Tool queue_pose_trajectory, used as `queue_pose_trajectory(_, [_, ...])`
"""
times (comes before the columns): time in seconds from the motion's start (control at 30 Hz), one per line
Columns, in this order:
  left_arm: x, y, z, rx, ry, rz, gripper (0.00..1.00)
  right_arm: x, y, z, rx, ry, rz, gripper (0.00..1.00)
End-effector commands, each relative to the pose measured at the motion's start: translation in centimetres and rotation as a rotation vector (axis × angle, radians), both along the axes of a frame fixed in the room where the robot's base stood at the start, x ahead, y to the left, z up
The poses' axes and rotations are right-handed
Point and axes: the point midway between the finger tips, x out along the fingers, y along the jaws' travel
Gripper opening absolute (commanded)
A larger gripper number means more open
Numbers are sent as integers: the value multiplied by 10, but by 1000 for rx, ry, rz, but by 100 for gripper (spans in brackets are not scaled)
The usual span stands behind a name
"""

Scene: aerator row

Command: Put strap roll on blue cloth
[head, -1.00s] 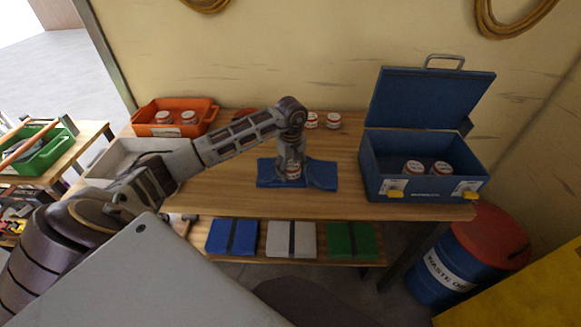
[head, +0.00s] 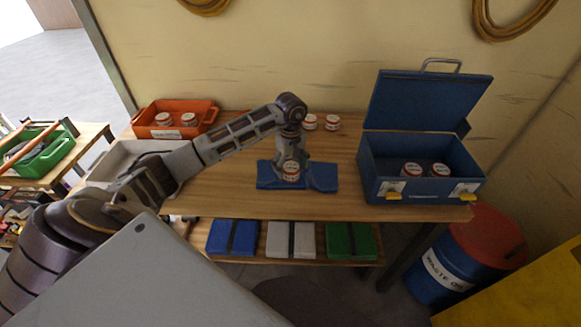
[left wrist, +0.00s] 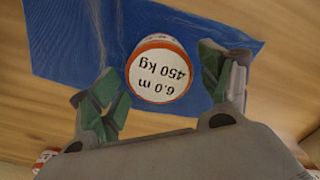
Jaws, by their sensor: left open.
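A strap roll (head: 291,171) with a white top and red-orange rim stands on the blue cloth (head: 323,177) on the workbench. In the left wrist view the roll (left wrist: 160,76) reads "6.0 m 450 kg" and sits on the blue cloth (left wrist: 75,40). My left gripper (head: 291,160) is over the cloth at the roll. In the left wrist view its green-padded fingers (left wrist: 162,88) are open, one on each side of the roll, with a gap on both sides. My right gripper is not in view.
Two more rolls (head: 321,122) stand at the back of the bench. An orange bin (head: 205,116) and a blue toolbox (head: 420,187) each hold two rolls. A grey tray (head: 110,165) is at the left. Bare bench lies between cloth and toolbox.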

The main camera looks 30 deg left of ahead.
Motion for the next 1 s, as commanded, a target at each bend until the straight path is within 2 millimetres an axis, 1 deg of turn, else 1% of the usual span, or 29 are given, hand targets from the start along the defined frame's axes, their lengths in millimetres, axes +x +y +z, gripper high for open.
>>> queue_pose_trajectory(0.03, [1, 1, 7, 1, -5, 1, 78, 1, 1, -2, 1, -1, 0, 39])
queue_pose_trajectory(0.17, [1, 1, 23, 1, -4, 1, 78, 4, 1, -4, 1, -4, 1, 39])
queue_pose_trajectory(0.4, [1, 1, 53, 2, -5, 1, 78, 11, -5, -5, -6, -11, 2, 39])
queue_pose_trajectory(0.7, [1, 1, 89, 1, -5, 0, 78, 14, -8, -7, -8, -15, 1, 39])
queue_pose_trajectory(0.9, [1, 0, 106, 1, -4, 0, 78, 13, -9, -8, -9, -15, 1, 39])
queue_pose_trajectory(1.0, [1, 0, 111, 1, -4, 1, 78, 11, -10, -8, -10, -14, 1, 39])
